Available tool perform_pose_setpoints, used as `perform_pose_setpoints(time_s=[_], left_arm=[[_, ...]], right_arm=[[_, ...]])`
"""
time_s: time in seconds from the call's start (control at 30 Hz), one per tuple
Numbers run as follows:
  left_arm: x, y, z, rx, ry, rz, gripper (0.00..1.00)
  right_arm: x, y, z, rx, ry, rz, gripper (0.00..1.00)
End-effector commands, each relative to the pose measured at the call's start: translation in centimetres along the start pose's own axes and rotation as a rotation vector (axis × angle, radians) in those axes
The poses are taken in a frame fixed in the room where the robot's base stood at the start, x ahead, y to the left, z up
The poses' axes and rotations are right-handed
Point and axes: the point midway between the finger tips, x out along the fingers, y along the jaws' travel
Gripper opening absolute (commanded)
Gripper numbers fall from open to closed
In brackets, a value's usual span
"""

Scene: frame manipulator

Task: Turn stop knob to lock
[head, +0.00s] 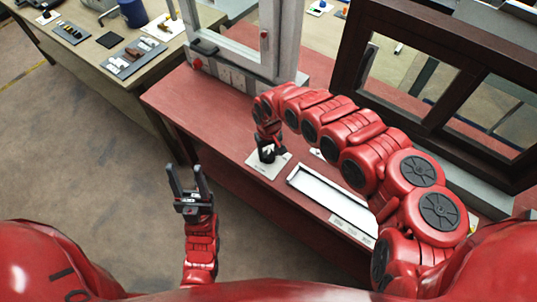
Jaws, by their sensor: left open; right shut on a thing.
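My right gripper (269,152) comes down from above over a small white plate (255,163) on the red bench. It is shut on the stop knob there, which is mostly hidden by the gripper's dark fingers and wrist. How far the knob is turned cannot be told. My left gripper (187,183) is open and empty, fingers pointing up, over the floor in front of the bench and well apart from the knob.
A white tray (328,202) lies on the bench right of the plate. A grey frame (281,40) and a dark window frame (360,50) stand behind. A red button (197,64) is at the bench's far left. Another table (85,30) holds tools. The floor (80,150) at left is clear.

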Motion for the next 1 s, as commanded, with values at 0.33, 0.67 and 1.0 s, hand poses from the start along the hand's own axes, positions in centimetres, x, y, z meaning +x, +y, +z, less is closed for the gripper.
perform_pose_setpoints(time_s=[0.33,0.67,1.0], left_arm=[[-1.2,0.1,0.2,0.000,0.000,0.000,0.50],[-1.7,0.1,0.3,0.000,0.000,0.000,0.50],[-1.9,0.1,0.3,0.000,0.000,0.000,0.50]], right_arm=[[0.0,0.1,-0.1,-0.302,0.002,0.001,0.00],[0.0,0.1,0.0,-0.487,0.000,0.001,0.00],[0.0,0.1,0.0,-0.551,0.000,0.001,0.00]])
